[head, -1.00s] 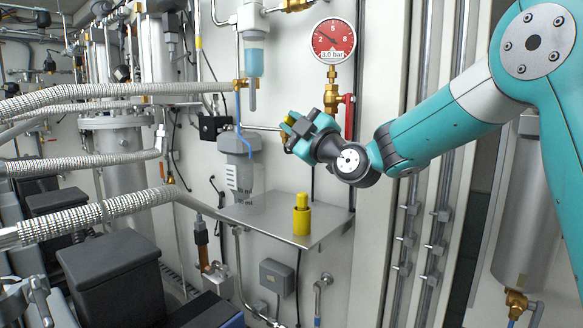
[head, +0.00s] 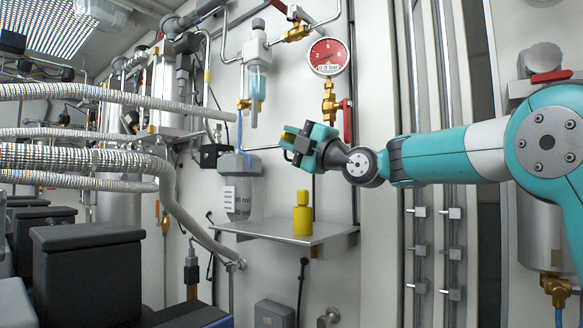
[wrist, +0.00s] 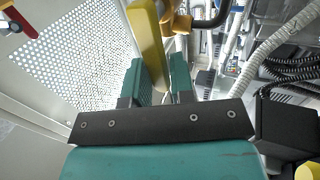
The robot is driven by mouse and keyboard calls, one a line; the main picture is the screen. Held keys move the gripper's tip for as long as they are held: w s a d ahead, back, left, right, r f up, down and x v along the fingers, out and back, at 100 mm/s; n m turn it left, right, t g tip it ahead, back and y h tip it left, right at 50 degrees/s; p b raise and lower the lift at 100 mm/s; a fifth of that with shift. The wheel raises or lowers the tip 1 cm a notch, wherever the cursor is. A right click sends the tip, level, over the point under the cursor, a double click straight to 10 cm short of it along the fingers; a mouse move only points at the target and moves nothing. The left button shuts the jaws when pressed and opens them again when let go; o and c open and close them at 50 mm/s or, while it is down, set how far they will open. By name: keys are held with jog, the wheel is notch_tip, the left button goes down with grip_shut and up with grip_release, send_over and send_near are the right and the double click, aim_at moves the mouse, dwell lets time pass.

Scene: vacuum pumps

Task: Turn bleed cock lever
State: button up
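My gripper (head: 292,140) is at the panel, left of the brass fitting below the gauge. In the wrist view its two teal fingers (wrist: 160,82) stand on either side of a flat yellow lever (wrist: 148,35), close against it; it looks gripped. A brass-coloured fitting (wrist: 180,20) shows beside the lever. In the head view only a small yellow edge (head: 288,133) of the lever shows at the fingertips; the rest is hidden by my gripper. The red-faced pressure gauge (head: 329,57) sits above, its label reading about 0.9 bar.
A steel shelf (head: 285,233) with a yellow bottle (head: 302,215) juts out below my gripper. A clear filter bowl (head: 256,90) and a grey-topped container (head: 237,190) are to the left. A red lever (head: 347,120) hangs right beside my gripper. Braided hoses (head: 90,93) cross the left side.

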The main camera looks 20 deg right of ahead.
jog(key=o, duration=0.4)
jog(key=shift+r, duration=0.15)
jog(key=shift+s+d+f, duration=0.1)
jog(key=shift+s+f, duration=0.05)
jog(key=shift+f, duration=0.05)
jog(key=shift+s+d+b, duration=0.1)
jog(key=shift+b, duration=0.25)
jog(key=shift+s+d+f+b, duration=0.35)
jog(key=shift+s+b, duration=0.2)
jog(key=shift+b, duration=0.3)
jog(key=shift+r, duration=0.1)
